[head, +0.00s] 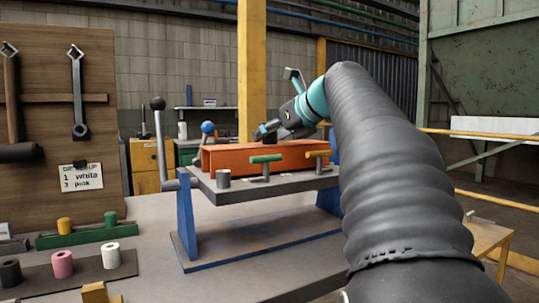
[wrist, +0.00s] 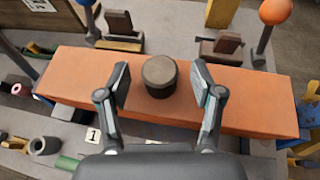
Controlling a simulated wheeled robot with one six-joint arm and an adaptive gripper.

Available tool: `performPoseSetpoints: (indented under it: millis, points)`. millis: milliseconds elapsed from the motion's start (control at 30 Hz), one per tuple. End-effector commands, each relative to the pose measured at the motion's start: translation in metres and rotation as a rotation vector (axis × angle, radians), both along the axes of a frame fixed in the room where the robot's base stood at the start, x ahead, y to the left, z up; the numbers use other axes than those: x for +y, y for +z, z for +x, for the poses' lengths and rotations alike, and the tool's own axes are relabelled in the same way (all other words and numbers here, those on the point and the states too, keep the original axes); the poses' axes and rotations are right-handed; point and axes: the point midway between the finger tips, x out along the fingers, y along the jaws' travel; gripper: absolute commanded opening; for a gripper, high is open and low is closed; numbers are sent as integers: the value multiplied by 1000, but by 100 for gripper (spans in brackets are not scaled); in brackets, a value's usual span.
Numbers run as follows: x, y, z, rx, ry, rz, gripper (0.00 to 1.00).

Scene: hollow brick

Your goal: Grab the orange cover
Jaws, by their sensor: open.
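The orange cover (head: 262,158) is a long box shape lying on a raised grey plate (head: 285,182) on the workbench. In the wrist view the cover (wrist: 255,100) runs across the picture, with a dark round knob (wrist: 159,85) standing on its top near the middle. My gripper (wrist: 161,84) is open above the cover, one finger on each side of the knob with gaps on both sides. In the head view my gripper (head: 265,131) is over the cover's top; the knob cannot be made out there.
Green-handled (head: 266,158) and yellow-handled (head: 318,154) clamps stand at the plate's front. A blue ball-topped lever (head: 208,128) and a black-topped lever (head: 158,104) rise at the left. Coloured pegs stand on trays at the bench's left; a tool board (head: 100,115) is behind them.

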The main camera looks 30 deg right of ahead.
Motion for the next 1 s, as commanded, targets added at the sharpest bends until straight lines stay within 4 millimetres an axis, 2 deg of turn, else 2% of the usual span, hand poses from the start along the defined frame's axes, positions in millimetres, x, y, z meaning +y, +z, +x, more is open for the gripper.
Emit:
performPoseSetpoints:
  millis: [100,300,367,567,600,867,1000]
  points:
    - [3,-4,10,0,1,-2,66]
    - [3,-4,10,-1,0,-1,66]
    - [3,-4,10,-1,0,-1,54]
    - [3,-4,10,0,0,-1,4]
    - [3,-4,10,0,0,-1,0]
    - [2,-3,10,-1,0,-1,0]
    - [2,4,10,-1,0,-1,0]
